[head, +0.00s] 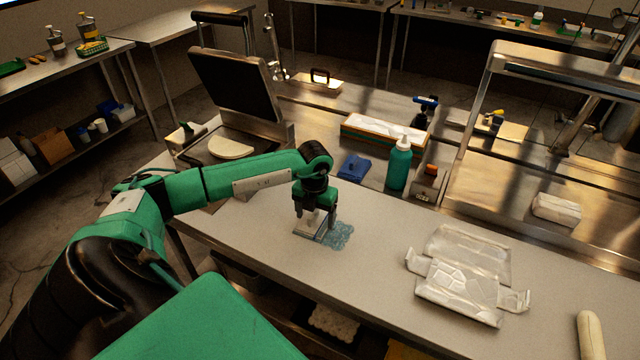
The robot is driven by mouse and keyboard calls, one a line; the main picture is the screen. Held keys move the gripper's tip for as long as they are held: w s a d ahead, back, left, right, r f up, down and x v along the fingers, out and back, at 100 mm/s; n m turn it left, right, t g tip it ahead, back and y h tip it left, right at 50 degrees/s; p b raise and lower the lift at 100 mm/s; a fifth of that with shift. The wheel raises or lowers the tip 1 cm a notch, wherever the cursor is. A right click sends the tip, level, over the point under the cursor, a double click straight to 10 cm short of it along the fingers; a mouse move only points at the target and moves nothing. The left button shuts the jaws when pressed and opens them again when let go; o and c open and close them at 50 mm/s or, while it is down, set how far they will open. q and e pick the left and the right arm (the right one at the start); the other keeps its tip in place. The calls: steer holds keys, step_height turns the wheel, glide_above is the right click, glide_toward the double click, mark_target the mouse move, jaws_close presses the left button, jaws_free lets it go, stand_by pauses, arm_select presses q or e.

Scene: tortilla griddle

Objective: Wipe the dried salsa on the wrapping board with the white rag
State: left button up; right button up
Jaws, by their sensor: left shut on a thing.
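My left gripper (312,222) points straight down at the pale counter surface, which I take as the wrapping board (245,215). It is shut on a small pale, flat thing, mostly hidden by the fingers; I cannot tell for sure that it is the white rag. A blue-grey, lacy-edged patch (341,235) lies on the board just right of the fingers and touches or borders the held thing. I cannot tell if this patch is the dried salsa or cloth. A white folded bundle (556,209) lies on the steel ledge at right. My right gripper is not in view.
A blue folded cloth (354,167) and a green bottle (399,166) stand behind the gripper. An open press (238,80) with a tortilla (231,147) is at left.

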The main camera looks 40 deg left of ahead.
mark_target(325, 227)
arm_select(q)
steer(key=shift+f, duration=0.1)
steer(key=shift+s+a, duration=0.25)
steer(key=shift+a, duration=0.25)
steer(key=shift+s+a, duration=0.25)
steer(key=shift+a, duration=0.2)
steer(key=shift+d, duration=0.15)
steer(key=shift+w+d, duration=0.2)
steer(key=shift+d, duration=0.6)
steer(key=shift+w+d, duration=0.15)
steer(key=shift+d, duration=0.6)
steer(key=shift+w+d, duration=0.2)
steer(key=shift+d, duration=0.6)
steer(key=shift+d, duration=0.1)
steer(key=shift+w+d+b, duration=0.1)
steer(key=shift+w+d, duration=0.1)
steer(key=shift+d, duration=0.6)
steer(key=shift+w+d+b, duration=0.1)
steer(key=shift+w+d, duration=0.1)
steer(key=shift+d, duration=0.6)
steer(key=shift+w+d+b, duration=0.1)
steer(key=shift+w+d, duration=0.1)
steer(key=shift+d, duration=0.6)
